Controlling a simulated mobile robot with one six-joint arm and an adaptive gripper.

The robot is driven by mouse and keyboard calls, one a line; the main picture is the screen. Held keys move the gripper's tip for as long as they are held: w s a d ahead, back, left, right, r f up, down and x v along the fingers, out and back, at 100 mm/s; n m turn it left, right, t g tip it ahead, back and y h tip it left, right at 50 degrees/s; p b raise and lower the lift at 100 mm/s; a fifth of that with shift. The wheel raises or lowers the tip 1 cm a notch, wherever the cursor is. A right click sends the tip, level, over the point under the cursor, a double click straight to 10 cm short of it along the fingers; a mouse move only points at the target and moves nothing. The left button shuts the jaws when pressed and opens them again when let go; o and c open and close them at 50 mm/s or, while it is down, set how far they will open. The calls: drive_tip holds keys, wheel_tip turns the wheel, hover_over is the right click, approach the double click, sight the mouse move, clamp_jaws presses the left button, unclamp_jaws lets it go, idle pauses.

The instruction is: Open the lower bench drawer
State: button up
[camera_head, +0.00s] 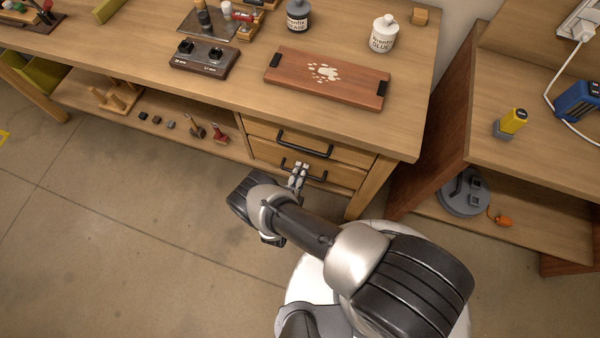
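The wooden bench holds two drawers under its right end. The lower bench drawer (340,178) has a black bar handle (316,178) and looks shut, its front about in line with the upper drawer. I cannot tell whether the fingers touch or close on the bar. The upper drawer (345,155) also looks shut, with its own black handle (303,145) just above my gripper.
On the bench top (420,110) stand a wooden board with black handles (325,75), a white glue bottle (383,35) and a dark bottle (298,16). A lower shelf (150,125) lies left of the drawers. Another bench (480,85) stands at right. Floor (120,240) is clear at left.

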drive_tip(key=shift+c, duration=0.3)
clamp_jaws()
idle(0.4)
